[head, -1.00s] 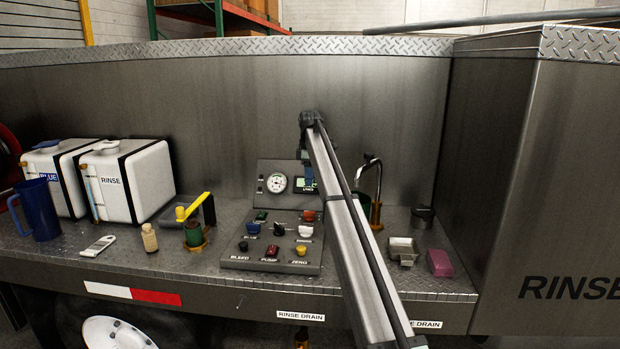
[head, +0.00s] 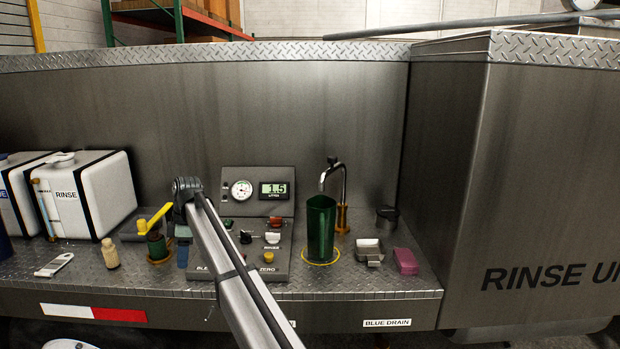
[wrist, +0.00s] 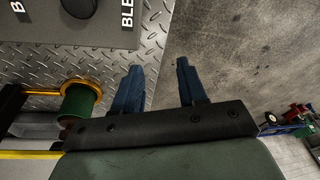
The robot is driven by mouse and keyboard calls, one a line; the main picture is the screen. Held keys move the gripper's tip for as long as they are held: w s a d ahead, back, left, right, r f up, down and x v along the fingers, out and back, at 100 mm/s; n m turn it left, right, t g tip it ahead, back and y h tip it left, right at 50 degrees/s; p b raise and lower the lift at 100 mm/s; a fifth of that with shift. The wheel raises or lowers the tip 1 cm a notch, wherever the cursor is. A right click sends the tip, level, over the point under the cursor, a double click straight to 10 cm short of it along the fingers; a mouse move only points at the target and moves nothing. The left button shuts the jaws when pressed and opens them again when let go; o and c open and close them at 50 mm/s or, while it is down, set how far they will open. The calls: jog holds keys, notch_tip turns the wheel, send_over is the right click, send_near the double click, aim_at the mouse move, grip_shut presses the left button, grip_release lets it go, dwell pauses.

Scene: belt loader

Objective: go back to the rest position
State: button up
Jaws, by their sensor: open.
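My gripper (wrist: 160,72) is open and empty in the wrist view, its two blue fingers apart. They are above the diamond-plate bench edge and the floor. In the head view my gripper (head: 183,254) hangs below the arm's end, between the yellow-handled valve (head: 156,243) and the left side of the control panel (head: 230,266). My arm crosses in front of the panel and hides part of its buttons and labels.
A green cup (head: 320,228) stands upright in a yellow ring below the tap (head: 333,172). The RINSE tank (head: 92,190) and a small bottle (head: 110,254) are left. The bench's back wall (head: 300,110) rises behind.

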jog(key=s+d+f+g, duration=0.3)
jog(key=s+f, duration=1.5)
jog(key=f, duration=0.4)
jog(key=s+d+f+m+h, duration=0.1)
jog(key=s+d+f+m, duration=0.3)
jog(key=d+f, duration=0.8)
jog(key=s+d+f+m, duration=0.1)
jog(key=d+f+m, duration=0.4)
jog(key=d+f, duration=0.75)
jog(key=s+d+f+m+g, duration=0.1)
jog(key=s+d+f+m, duration=0.25)
jog(key=s+d, duration=0.35)
jog(key=s+d+f+m, duration=0.3)
jog(key=s+d+f, duration=0.15)
jog(key=d, duration=0.45)
jog(key=s+d+f+m, duration=0.1)
jog(key=s+d+m, duration=0.2)
jog(key=s, duration=0.6)
jog(key=s+d+f+m+g, duration=0.1)
jog(key=s+d+f+m, duration=0.1)
jog(key=s+d+m, duration=0.2)
jog(key=s+d, duration=0.3)
jog(key=s, duration=0.2)
jog(key=shift+d+f+h, duration=0.2)
jog(key=shift+h, duration=0.2)
